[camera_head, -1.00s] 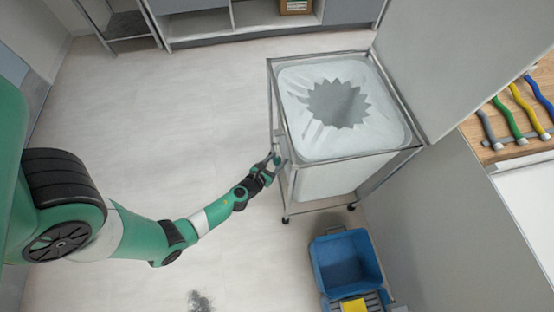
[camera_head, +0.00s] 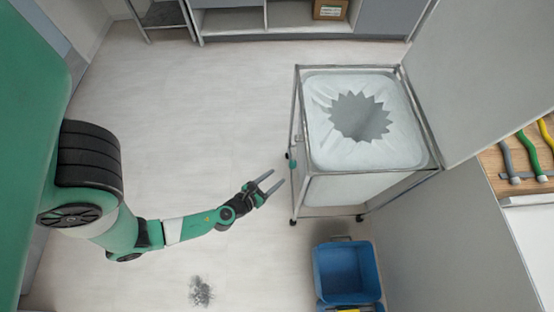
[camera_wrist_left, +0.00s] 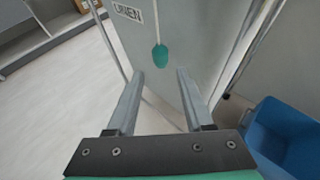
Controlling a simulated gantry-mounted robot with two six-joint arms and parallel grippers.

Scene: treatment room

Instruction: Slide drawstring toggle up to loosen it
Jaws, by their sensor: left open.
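The linen bag (camera_head: 385,140) hangs in a metal frame cart, its jagged-edged mouth opening upward. A teal toggle (camera_wrist_left: 159,56) sits on a thin pale cord against the bag's side in the left wrist view, near a label (camera_wrist_left: 127,12). A small teal spot at the cart's left side in the head view, likely the toggle, shows too (camera_head: 292,164). My left gripper (camera_head: 277,178) is open and empty, just left of the cart, its fingers pointing at the bag. In the wrist view, the toggle appears between and beyond the fingertips (camera_wrist_left: 159,73), apart from them. My right gripper is not in view.
A blue bucket (camera_head: 346,270) stands on the floor in front of the cart. A grey panel (camera_head: 490,60) is close on the cart's right. Shelving with a box (camera_head: 330,9) is at the back. A dark debris patch (camera_head: 201,291) lies on otherwise open floor at left.

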